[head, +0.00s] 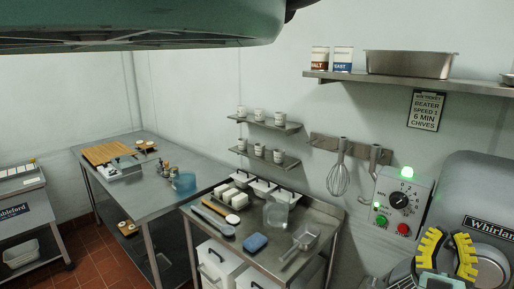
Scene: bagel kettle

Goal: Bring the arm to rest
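My gripper (448,238) shows at the bottom right of the head view. Its two yellow and black fingers point up and stand apart, with a gap between them. I see nothing held in the gap. The gripper appears in front of the large grey Whirland mixer (465,185). I cannot tell how far it is from the mixer. Most of my arm is out of view.
A control box (403,203) with a lit green lamp is left of the mixer. A steel bench (262,262) holds tubs, a scoop and a blue sponge. A whisk (339,178) hangs above it. A wall shelf (345,78) carries tins and a pan. Red floor shows at left.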

